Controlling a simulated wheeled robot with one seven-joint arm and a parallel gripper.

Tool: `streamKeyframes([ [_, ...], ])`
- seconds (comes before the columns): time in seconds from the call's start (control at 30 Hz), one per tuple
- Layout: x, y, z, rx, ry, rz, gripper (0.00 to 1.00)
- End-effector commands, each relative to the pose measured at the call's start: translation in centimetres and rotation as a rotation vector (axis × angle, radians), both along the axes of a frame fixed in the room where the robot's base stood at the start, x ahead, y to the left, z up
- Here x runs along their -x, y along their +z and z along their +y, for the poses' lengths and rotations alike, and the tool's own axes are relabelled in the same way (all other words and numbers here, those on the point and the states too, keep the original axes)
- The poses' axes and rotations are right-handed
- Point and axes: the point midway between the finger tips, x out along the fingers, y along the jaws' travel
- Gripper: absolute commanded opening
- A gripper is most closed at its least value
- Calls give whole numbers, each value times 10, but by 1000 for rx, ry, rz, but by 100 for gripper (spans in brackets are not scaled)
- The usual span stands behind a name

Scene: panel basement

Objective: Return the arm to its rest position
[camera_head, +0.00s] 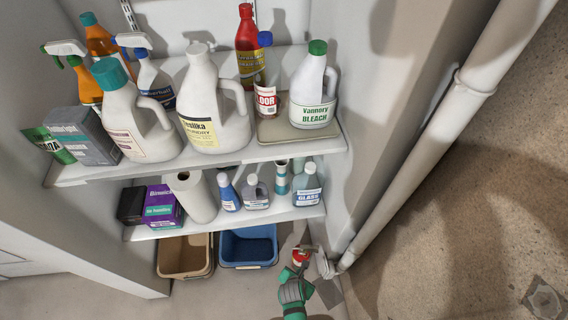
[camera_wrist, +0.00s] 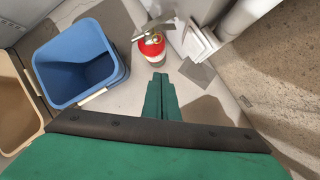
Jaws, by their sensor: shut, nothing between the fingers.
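My gripper (camera_head: 288,273) is green and hangs low in front of the shelf unit, near the bottom of the head view. In the wrist view its two green fingers (camera_wrist: 160,92) lie together, shut and empty. The fingers point toward a red and white container (camera_wrist: 151,48) on the floor, with a grey metal item on top. In the head view this container (camera_head: 301,256) shows just beyond the gripper. No contact between them shows. Most of my arm is outside the head view.
A blue bin (camera_head: 248,265) and a tan bin (camera_head: 184,274) stand under the lower shelf, left of the gripper. The upper shelf (camera_head: 240,154) holds several bottles. A white pipe (camera_head: 420,160) runs along the right.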

Motion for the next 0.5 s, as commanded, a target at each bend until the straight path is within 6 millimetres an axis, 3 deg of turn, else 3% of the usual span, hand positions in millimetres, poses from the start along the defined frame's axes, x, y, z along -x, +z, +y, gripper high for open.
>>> streamKeyframes([
  [0.03,13,6,-5,-38,-67,-41,0],
  [0.27,56,62,-1,-344,-442,-288,0],
  [0.5,100,144,20,-765,-817,-479,0],
])
